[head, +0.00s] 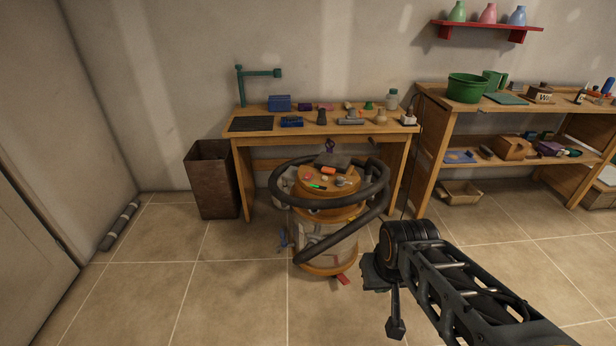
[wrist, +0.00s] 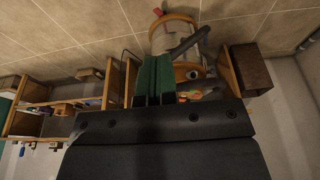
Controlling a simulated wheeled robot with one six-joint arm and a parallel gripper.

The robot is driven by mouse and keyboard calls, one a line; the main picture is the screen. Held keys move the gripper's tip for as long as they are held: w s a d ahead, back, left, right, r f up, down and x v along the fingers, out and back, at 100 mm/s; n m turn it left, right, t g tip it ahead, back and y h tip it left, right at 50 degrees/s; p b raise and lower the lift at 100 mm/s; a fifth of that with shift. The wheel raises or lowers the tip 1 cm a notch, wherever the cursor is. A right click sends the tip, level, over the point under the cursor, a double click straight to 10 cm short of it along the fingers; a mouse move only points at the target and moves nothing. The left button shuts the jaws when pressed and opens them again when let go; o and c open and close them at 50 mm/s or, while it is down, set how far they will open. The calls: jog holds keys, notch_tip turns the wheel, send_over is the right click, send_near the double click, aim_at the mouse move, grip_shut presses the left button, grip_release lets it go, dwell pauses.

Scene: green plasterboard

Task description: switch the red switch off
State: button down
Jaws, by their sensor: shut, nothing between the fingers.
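A wood-coloured drum-shaped machine (head: 325,262) stands on the floor in front of the bench, with a thick black hose (head: 372,205) looped around it. Its top (head: 300,190) carries several small coloured parts: a reddish one (head: 309,177), an orange one (head: 328,170) and a bright green one (head: 316,186). I cannot tell for sure which is the red switch, nor its position. In the wrist view, upside down, my gripper (wrist: 157,58) shows as green fingers, shut and empty, overlapping the machine (wrist: 176,32). My arm is right of the machine in the head view; its fingers are not clear there.
A wooden workbench (head: 240,135) with tools stands close behind the machine. A brown bin (head: 212,180) is to its left and a wooden shelf unit (head: 440,98) to its right. A small red piece (head: 343,280) is at the machine's base. The tiled floor at front left is clear.

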notch_tip(320, 180, up, 19)
jog(key=p, duration=1.8)
jog(key=shift+s+a+r+t, duration=0.15)
jog(key=shift+s+a+t, duration=0.05)
jog(key=shift+a+t, duration=0.15)
jog(key=shift+a, duration=0.1)
